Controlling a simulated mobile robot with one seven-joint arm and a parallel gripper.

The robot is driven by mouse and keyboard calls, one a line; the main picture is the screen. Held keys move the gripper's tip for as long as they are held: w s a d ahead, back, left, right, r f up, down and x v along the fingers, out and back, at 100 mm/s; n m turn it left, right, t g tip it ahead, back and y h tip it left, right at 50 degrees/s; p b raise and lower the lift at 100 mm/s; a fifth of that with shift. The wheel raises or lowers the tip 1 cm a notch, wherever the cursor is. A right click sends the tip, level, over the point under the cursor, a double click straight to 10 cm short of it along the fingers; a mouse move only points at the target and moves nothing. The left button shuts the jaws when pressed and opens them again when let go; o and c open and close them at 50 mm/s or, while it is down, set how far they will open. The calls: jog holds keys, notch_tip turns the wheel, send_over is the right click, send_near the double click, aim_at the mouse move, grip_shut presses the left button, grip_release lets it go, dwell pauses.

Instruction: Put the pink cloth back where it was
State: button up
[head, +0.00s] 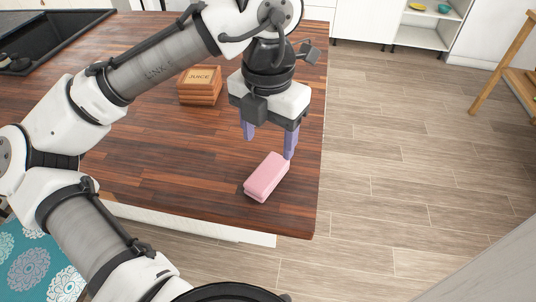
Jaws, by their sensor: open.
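The pink cloth (266,177) looks like a thick, rounded pink block. It lies flat on the wooden countertop (160,160), near the right edge and the front corner. My gripper (269,145) points down just above and behind the cloth, with its two purple fingers spread apart and nothing between them. The right fingertip overlaps the cloth's far right end in the picture; I cannot tell whether it touches.
A wooden crate marked JUICE (200,85) stands on the counter behind my gripper. A dark sink or cooktop (45,45) is at the far left. Plank floor (400,170) lies to the right.

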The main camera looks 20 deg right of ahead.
jog(key=shift+r, duration=1.6)
